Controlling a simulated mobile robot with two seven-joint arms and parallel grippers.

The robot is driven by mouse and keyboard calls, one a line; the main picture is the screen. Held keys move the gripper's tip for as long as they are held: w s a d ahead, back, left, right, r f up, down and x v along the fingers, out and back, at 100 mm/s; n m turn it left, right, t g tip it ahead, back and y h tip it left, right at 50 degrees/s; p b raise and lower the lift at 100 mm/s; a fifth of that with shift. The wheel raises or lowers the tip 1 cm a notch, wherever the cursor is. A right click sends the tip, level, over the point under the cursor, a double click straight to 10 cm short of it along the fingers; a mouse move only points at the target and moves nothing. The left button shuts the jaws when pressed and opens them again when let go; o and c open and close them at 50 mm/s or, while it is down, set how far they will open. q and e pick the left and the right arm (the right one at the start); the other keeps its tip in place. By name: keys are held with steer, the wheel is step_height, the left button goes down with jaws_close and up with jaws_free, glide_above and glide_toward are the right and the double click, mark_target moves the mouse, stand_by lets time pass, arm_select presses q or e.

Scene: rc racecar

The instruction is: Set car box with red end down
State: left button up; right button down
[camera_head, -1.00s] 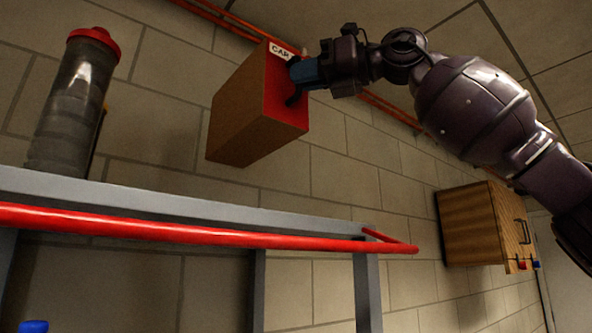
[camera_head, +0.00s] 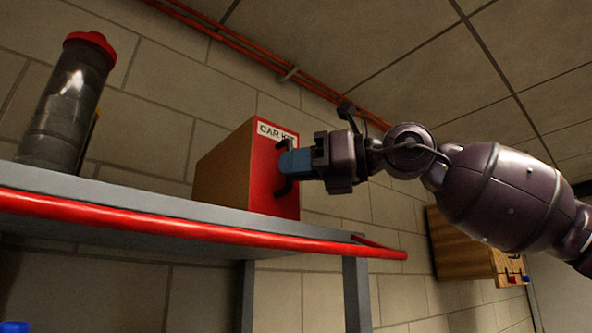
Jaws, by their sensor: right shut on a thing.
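The car box (camera_head: 222,172) is a brown carton with a red end (camera_head: 262,190) marked "CAR KIT". It is at the right part of the high grey shelf (camera_head: 110,197), with its red end facing right toward my arm. The box is roughly upright, and its lower edge meets the shelf's front edge in the picture. I cannot tell whether it rests on the shelf. My right gripper (camera_head: 286,166) is shut at the red end, with a blue part between its dark fingers. My left gripper is not in view.
A red rail (camera_head: 130,221) runs along the shelf's front. A dark clear canister (camera_head: 66,112) with a red lid stands at the shelf's left. A wooden wall cabinet (camera_head: 458,245) hangs at the right, below my arm. The shelf between canister and box looks clear.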

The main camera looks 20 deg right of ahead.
steer(key=shift+d+f, duration=0.1)
steer(key=shift+f, duration=0.15)
steer(key=shift+f, duration=0.2)
steer(key=c, duration=1.2)
jaws_free()
